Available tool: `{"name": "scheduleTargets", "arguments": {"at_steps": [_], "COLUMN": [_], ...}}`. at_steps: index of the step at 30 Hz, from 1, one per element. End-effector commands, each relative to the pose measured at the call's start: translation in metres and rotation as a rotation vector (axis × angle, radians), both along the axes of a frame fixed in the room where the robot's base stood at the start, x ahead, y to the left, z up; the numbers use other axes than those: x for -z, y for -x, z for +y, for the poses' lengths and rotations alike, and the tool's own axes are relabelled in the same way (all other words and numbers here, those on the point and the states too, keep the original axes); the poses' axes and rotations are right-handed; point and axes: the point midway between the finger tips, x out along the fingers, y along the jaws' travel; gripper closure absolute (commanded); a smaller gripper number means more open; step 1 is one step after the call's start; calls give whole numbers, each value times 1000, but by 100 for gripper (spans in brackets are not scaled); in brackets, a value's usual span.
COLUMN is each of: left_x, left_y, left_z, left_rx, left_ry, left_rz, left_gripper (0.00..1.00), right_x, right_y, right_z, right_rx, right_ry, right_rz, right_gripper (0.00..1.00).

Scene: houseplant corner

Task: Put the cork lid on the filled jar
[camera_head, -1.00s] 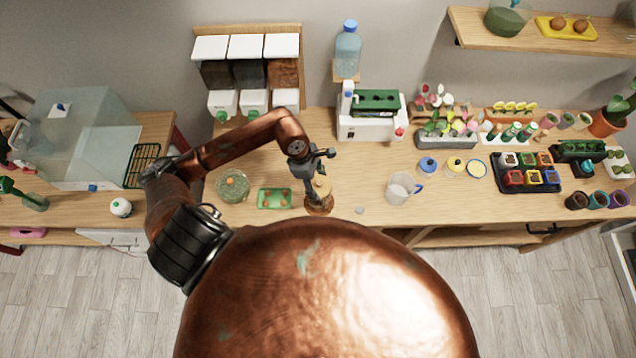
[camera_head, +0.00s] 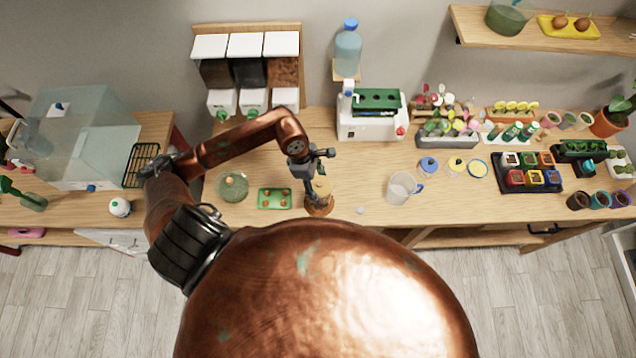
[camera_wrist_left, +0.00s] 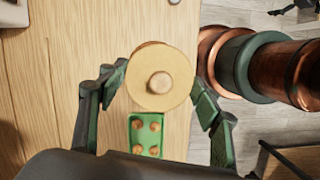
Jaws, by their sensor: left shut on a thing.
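The round, tan cork lid (camera_wrist_left: 178,62) with its small knob shows face-on in the left wrist view. My left gripper (camera_head: 316,190) is shut on it, with a finger at each side of the disc in the wrist view (camera_wrist_left: 160,86). In the head view, a brown, round jar-like shape (camera_head: 319,208) shows right under the gripper at the table's front edge. The lid and gripper hide most of it, so I cannot tell whether the lid touches it. My right gripper is out of view.
A green tray with small brown balls (camera_head: 274,198) and a round green glass vessel (camera_head: 233,187) stand left of the gripper. A clear jug (camera_head: 401,188) stands to the right.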

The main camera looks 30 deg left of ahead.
Motion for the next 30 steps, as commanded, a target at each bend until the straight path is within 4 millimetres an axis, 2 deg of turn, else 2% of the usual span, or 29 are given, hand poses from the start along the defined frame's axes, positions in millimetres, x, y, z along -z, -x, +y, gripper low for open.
{"name": "scheduleTargets", "arguments": {"at_steps": [30], "left_x": [0], "left_y": [-1], "left_z": [0], "left_rx": [0], "left_ry": [0], "left_rz": [-1], "left_gripper": [58], "right_x": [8], "right_y": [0], "right_z": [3], "right_rx": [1], "right_ry": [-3], "right_rz": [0], "right_gripper": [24]}}
